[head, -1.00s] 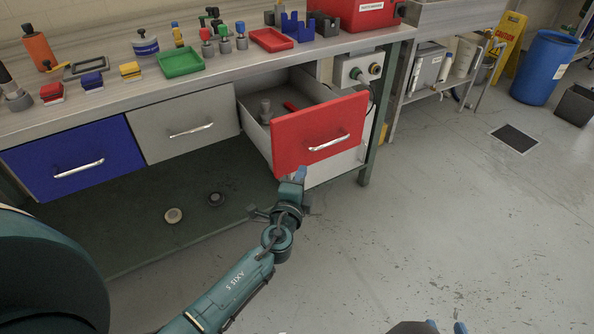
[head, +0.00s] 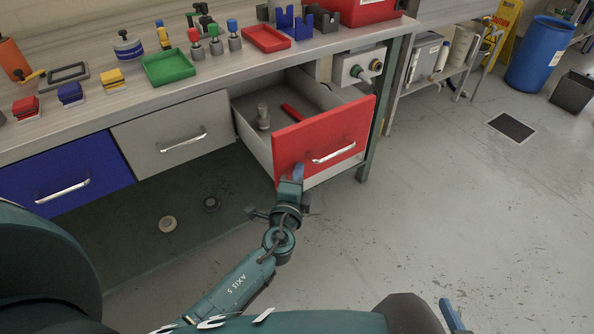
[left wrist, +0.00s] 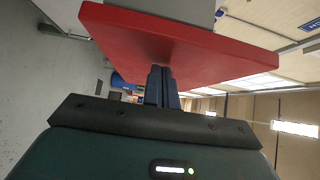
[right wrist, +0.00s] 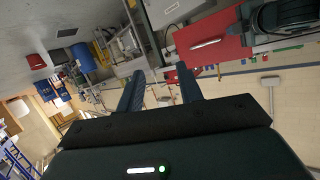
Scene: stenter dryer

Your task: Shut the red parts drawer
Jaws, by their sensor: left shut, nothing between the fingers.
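The red parts drawer (head: 320,140) stands pulled out at the right of the bench, with a silver handle (head: 333,153) on its front. Inside lie a grey metal part (head: 263,117) and a red item (head: 291,112). My left gripper (head: 298,172) is shut and empty, at the lower left part of the red front. In the left wrist view its fingers (left wrist: 161,76) reach the red panel (left wrist: 190,45); they look in contact. My right gripper (right wrist: 158,76) is open and empty, apart from the drawer; its blue fingertip shows at the bottom of the head view.
A grey drawer (head: 172,135) and a blue drawer (head: 66,176) are shut to the left. The bench top holds a green tray (head: 168,68), a red tray (head: 266,39) and several small parts. A bench leg (head: 369,150) stands right of the red drawer.

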